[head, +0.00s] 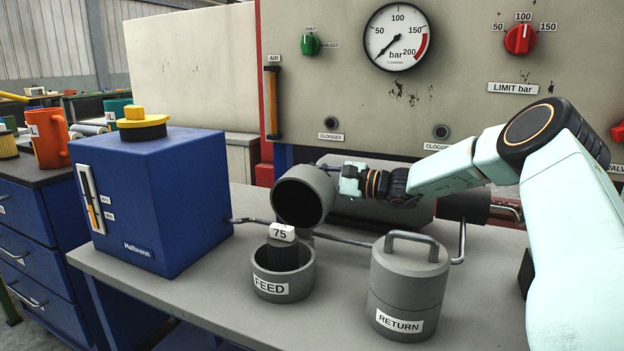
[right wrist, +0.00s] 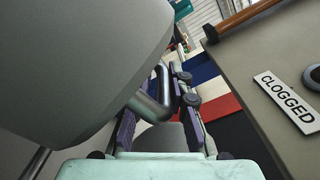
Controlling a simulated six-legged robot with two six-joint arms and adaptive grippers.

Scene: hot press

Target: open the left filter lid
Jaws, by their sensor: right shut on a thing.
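In the right wrist view, the fingers are shut on the lid's handle (right wrist: 152,101), and the lid (right wrist: 80,62) fills the upper left. My left gripper is not in view.
The RETURN filter (head: 405,292) stands closed at right, handle on top. A blue tank (head: 158,200) with a yellow cap is at left. A pipe (head: 340,238) runs behind the filters. The press panel with gauge (head: 396,37) rises behind. The bench front is clear.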

